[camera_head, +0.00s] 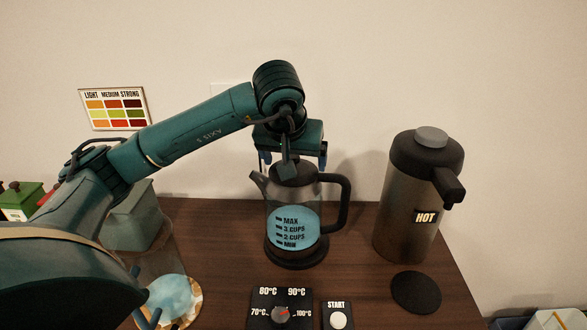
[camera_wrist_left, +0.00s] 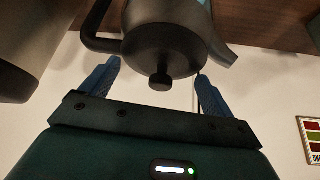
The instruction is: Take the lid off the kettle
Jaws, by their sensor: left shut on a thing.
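The kettle (camera_head: 292,225) stands upright on its dark base on the wooden table, with blue liquid behind printed level marks. Its spout points left and its black handle is on the right. The dark lid (camera_head: 293,172) with a round knob is on top of the kettle and looks seated. My left gripper (camera_head: 294,160) is over the kettle top, pointing down, with its blue fingers on either side of the lid, shut on it. The left wrist view shows the lid (camera_wrist_left: 160,45) and its knob between the fingers.
A steel flask marked HOT (camera_head: 408,205) stands right of the kettle, behind a black round pad (camera_head: 416,291). A temperature dial panel (camera_head: 280,308) and START button panel (camera_head: 338,317) lie in front. A greenish container (camera_head: 135,220) is left, partly behind my arm.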

